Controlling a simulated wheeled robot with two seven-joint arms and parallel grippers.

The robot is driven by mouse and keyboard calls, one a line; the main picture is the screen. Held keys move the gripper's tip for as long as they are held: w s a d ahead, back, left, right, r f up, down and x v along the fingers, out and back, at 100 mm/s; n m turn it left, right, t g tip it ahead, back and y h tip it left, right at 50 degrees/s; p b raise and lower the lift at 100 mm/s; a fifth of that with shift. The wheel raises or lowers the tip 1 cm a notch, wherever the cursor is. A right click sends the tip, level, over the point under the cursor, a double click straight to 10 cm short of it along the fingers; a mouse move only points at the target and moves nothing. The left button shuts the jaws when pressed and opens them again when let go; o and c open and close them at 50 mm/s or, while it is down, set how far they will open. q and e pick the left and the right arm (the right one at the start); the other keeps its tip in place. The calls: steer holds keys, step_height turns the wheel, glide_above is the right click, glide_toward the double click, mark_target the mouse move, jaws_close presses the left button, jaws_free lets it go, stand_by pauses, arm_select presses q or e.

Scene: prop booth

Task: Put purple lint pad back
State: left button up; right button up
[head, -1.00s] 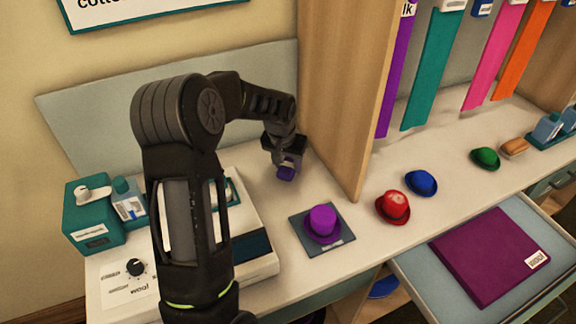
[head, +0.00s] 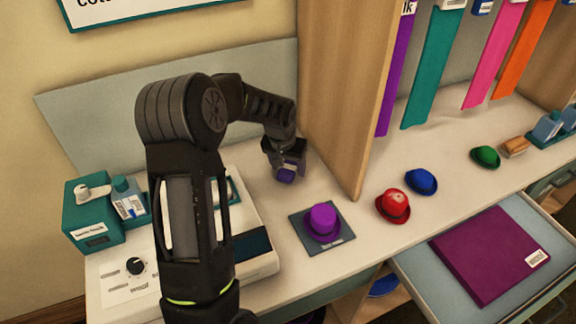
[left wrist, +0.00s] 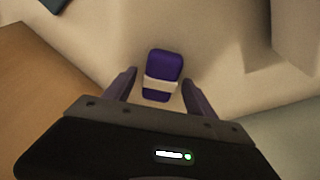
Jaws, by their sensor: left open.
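The purple lint pad (head: 287,174) lies on the pale counter near the wooden divider, partly hidden by my gripper in the head view. In the left wrist view the lint pad (left wrist: 161,75) is a small rounded purple block with a pale band across it. My left gripper (head: 287,165) is just above the pad. Its two fingers show in the left wrist view (left wrist: 158,95), spread open on either side of the pad's near end, and I see no contact with it. My right gripper is not in view.
A purple hat (head: 322,221) sits on a dark square mat (head: 335,246). Red (head: 393,206), blue (head: 421,181) and green (head: 485,156) hats stand right of the wooden divider (head: 345,100). Teal bottles stand at left and far right.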

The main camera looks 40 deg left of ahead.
arm_select(q)
steer(key=shift+r, duration=0.1)
steer(key=shift+r, duration=0.2)
steer(key=v, duration=1.1)
steer(key=shift+r+b, duration=0.35)
steer(key=shift+s, duration=0.15)
steer(key=shift+d, duration=0.1)
